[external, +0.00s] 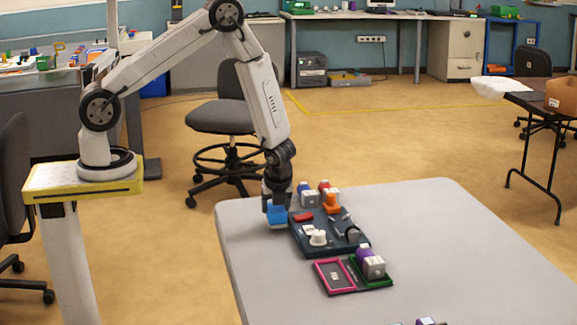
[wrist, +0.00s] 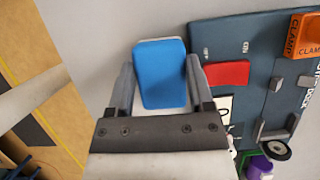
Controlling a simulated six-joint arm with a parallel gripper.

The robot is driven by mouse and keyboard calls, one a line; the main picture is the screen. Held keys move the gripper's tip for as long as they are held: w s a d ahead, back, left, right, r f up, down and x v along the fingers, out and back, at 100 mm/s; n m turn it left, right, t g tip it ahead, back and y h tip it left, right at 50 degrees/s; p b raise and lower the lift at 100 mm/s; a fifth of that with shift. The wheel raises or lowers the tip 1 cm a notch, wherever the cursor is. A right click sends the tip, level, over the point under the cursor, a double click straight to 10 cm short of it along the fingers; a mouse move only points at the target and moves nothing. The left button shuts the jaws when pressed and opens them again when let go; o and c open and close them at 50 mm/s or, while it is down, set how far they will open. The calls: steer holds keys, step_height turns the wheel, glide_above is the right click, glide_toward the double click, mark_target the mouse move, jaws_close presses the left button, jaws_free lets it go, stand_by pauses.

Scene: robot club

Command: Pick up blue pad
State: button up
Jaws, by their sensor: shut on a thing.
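The blue pad (wrist: 160,75) is a rounded blue block with a pale underside, seen between the two fingers in the wrist view. It also shows in the external view (external: 277,215), under my gripper near the table's far left edge. My gripper (wrist: 158,85) points down and its fingers are shut on the pad's two sides. I cannot tell whether the pad still touches the table.
A dark board (external: 318,240) lies just right of the pad, with a red block (external: 303,216), an orange clamp block (external: 331,203) and a white knob (external: 318,238) on it. Pink and green frames (external: 335,276) lie nearer. The table's (external: 450,230) right side is clear.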

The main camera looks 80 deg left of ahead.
steer(key=s+d+r, duration=0.3)
steer(key=s+r, duration=0.8)
steer(key=s, duration=0.2)
steer(key=shift+s+r, duration=0.25)
steer(key=shift+s, duration=0.15)
steer(key=o, duration=0.7)
steer(key=c, duration=0.6)
steer(key=shift+o, duration=0.2)
steer(key=w+a+f+n+g, duration=0.1)
steer(key=w+a+n, duration=0.3)
steer(key=w+a, duration=0.4)
steer(key=w+a+f+n+g+h, duration=0.1)
steer(key=w+a+f+n, duration=0.3)
steer(key=w+a, duration=0.5)
steer(key=shift+w+a+n+g, duration=0.3)
steer(key=shift+a+n+g, duration=0.25)
steer(key=shift+a, duration=0.7)
